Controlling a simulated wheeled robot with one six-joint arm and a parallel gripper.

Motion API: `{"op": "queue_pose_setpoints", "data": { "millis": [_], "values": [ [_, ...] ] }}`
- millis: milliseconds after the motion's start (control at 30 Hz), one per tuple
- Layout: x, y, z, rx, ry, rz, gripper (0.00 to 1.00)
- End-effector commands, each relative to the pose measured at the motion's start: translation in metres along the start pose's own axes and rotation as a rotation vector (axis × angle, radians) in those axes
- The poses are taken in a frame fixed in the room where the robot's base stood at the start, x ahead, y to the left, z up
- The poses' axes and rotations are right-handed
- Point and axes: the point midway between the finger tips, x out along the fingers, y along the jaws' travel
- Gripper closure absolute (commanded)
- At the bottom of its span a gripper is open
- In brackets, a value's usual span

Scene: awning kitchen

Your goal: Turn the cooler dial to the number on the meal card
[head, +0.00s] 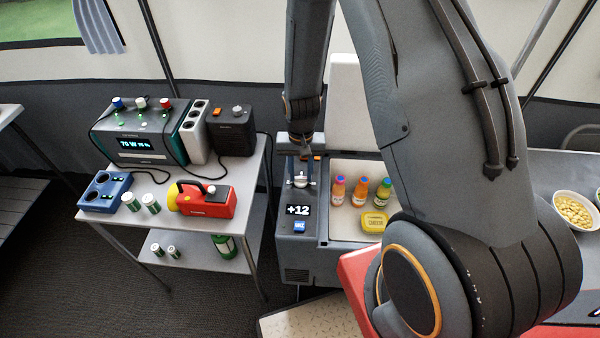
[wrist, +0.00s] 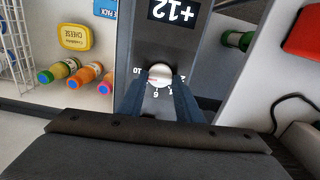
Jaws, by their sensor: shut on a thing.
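The cooler (head: 296,253) is a grey unit with a display (head: 298,210) reading +12. Its dial (head: 300,181) is a small pale knob above the display. In the wrist view the dial (wrist: 160,74) sits between the two dark fingers of my gripper (wrist: 159,90), which is shut on it. The display (wrist: 173,11) appears upside down there. A 10 and a 6 show printed around the dial; other marks are partly covered by the fingers. In the head view my gripper (head: 301,150) comes down from above onto the dial. I cannot make out a meal card.
Several bottles (head: 361,190) and a yellow cheese box (head: 374,222) stand in the open cooler bay to the right. A side table (head: 258,195) at left holds a power station (head: 140,135) and a red torch (head: 207,203). A bowl (head: 575,211) is at far right.

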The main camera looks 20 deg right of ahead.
Motion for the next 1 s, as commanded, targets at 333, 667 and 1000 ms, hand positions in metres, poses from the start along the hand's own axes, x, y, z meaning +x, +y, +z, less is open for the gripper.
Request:
{"op": "queue_pose_setpoints", "data": {
  "millis": [333, 667, 1000],
  "values": [
    [-0.0015, -0.001, -0.002, 0.064, 0.005, -0.002, 0.91],
    [-0.0016, -0.0012, -0.0021, 0.067, 0.005, -0.002, 0.91],
    [-0.0007, -0.0003, -0.0011, 0.066, 0.002, -0.001, 0.5]
  ]
}}
